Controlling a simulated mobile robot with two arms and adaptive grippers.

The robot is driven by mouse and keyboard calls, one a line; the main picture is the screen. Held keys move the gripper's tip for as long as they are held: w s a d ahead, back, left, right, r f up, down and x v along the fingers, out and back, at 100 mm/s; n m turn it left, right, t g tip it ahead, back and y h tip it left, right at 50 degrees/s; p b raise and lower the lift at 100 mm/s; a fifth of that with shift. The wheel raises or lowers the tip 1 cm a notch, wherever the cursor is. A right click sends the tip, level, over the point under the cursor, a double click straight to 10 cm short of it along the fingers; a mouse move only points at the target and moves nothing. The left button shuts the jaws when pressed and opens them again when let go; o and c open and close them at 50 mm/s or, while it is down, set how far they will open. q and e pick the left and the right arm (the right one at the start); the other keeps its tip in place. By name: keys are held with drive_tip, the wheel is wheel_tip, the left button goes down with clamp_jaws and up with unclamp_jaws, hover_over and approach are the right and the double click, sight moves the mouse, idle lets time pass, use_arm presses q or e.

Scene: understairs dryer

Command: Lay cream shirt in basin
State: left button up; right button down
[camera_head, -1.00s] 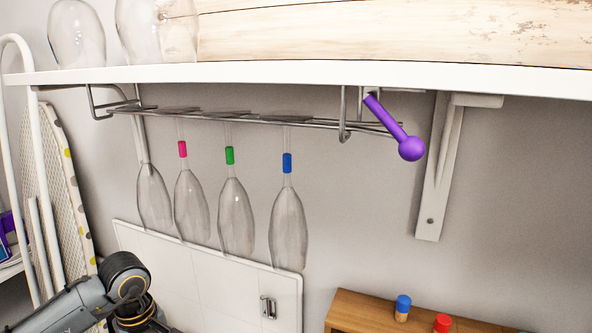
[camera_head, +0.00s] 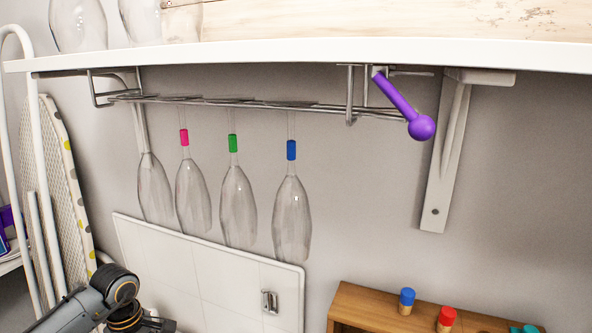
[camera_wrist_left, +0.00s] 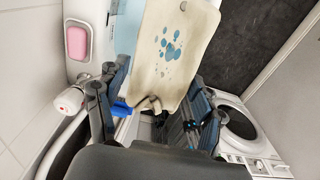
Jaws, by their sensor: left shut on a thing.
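A cream cloth with blue spots, which I take to be the cream shirt (camera_wrist_left: 175,60), fills the upper middle of the left wrist view. Its near edge is bunched between the fingers of my left gripper (camera_wrist_left: 155,105), which is shut on it. In the head view the left arm and part of its gripper (camera_head: 148,323) show at the bottom left, and the shirt is out of view there. I cannot make out the basin for certain in either view. My right gripper is not in view.
In the head view, glasses (camera_head: 292,220) hang from a metal rack under a white shelf (camera_head: 300,55). A purple ball-ended rod (camera_head: 405,105) hangs there too. A wooden box (camera_head: 375,310) is at lower right. The wrist view shows pink soap (camera_wrist_left: 78,43) and a white front-loading machine (camera_wrist_left: 245,130).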

use_arm(q)
drive_tip(key=o, duration=1.3)
drive_tip(key=shift+o, duration=0.2)
wheel_tip(320, 180, up, 12)
drive_tip(key=shift+d, duration=0.1)
